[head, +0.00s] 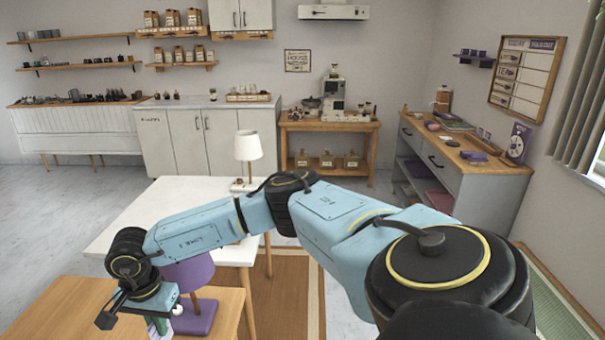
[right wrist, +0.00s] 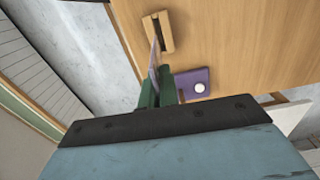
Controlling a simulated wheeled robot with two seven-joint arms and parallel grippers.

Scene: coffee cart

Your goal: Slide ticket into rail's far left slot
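In the right wrist view, a short wooden rail (right wrist: 168,29) with a dark slot lies on the wooden table. A thin pale ticket (right wrist: 154,58), seen almost edge-on, stands out from between the green fingers of my right gripper (right wrist: 158,84). The fingers are shut on it. Its far end reaches the near side of the rail; I cannot tell whether it is inside a slot. My left gripper is not in view.
A purple lamp (head: 190,274) stands close to the right of the gripper; a purple base with a white knob (right wrist: 195,86) shows in the wrist view. The wooden table top (right wrist: 240,45) is otherwise bare there. A white table (head: 125,215) stands behind.

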